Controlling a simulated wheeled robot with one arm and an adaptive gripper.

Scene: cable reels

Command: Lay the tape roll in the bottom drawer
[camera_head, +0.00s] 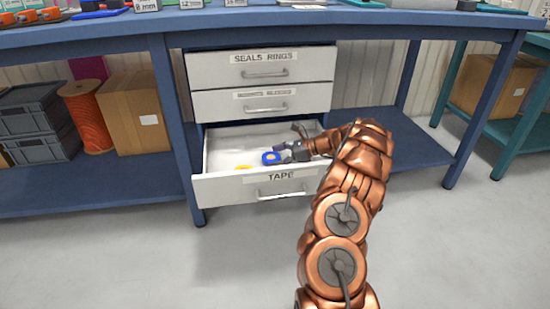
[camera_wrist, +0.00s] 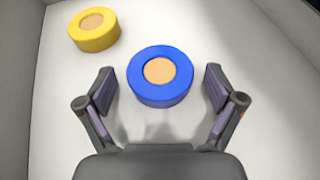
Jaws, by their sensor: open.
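The bottom drawer (camera_head: 228,185), labelled TAPE, is pulled open under the blue workbench. A blue tape roll (camera_head: 271,158) with a tan core lies inside it; it also shows in the wrist view (camera_wrist: 160,92). A yellow tape roll (camera_head: 243,167) is in the drawer too, up and left of the blue roll in the wrist view (camera_wrist: 94,30). My gripper (camera_head: 285,152) is inside the drawer. In the wrist view its open fingers (camera_wrist: 160,92) stand on either side of the blue roll, with gaps showing on both sides.
Two closed drawers, the SEALS RINGS drawer (camera_head: 262,70) and another (camera_head: 262,103), sit above the open one. An orange cable reel (camera_head: 88,117), a cardboard box (camera_head: 133,115) and grey crates (camera_head: 38,125) stand on the shelf at left. The floor in front is clear.

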